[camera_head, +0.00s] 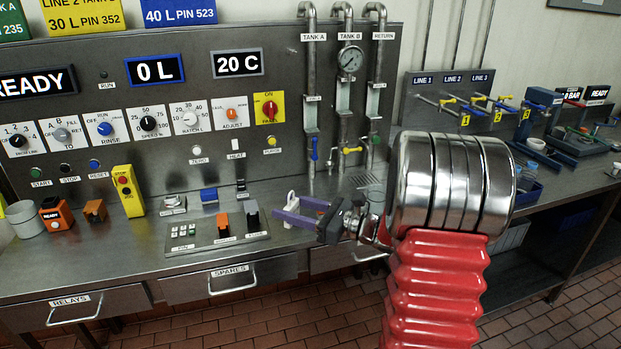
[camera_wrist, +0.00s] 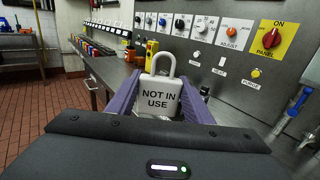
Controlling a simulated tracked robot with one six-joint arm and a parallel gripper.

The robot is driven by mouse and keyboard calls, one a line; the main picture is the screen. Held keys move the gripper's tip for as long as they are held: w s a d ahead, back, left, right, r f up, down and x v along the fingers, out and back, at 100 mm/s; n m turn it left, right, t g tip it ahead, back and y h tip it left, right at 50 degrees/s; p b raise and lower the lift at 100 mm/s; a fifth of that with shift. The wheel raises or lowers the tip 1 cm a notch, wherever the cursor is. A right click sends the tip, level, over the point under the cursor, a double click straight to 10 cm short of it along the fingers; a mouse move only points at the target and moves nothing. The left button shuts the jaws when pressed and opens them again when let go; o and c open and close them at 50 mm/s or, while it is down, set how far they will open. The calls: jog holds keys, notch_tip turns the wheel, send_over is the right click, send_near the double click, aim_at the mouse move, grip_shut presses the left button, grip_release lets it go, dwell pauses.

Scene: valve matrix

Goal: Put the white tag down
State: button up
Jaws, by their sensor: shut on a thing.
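The white tag (camera_wrist: 161,98) fills the middle of the wrist view, upright, with a loop at its top and the words "NOT IN USE" on its face. My gripper (camera_wrist: 158,101) has its purple fingers on either side of the tag and is shut on it. In the head view the tag (camera_head: 291,208) shows small at the tips of my gripper (camera_head: 297,211), over the steel counter (camera_head: 330,233) at its front right part. I cannot tell whether its bottom touches the counter. The far side of the tag is hidden.
A switch plate (camera_head: 218,232) with an orange and a dark lever lies left of my gripper. A drain grid (camera_head: 368,181) is behind it to the right. Pipes with a blue valve (camera_head: 314,148) and a yellow valve (camera_head: 352,150) stand behind. Drawers (camera_head: 230,283) line the counter's front.

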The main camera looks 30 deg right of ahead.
jog(key=s+a+f+n+g+y, duration=0.1)
jog(key=a+f+n+g+y, duration=0.1)
jog(key=a+f, duration=0.6)
jog(key=s+a+f+n+g+y, duration=0.1)
jog(key=a+f+n+g+y, duration=0.1)
jog(key=a+f, duration=0.7)
notch_tip(320, 180, down, 6)
jog(key=shift+s+r+g+y, duration=0.1)
jog(key=shift+s+g+y, duration=0.2)
jog(key=shift+y, duration=0.1)
jog(key=shift+a, duration=0.1)
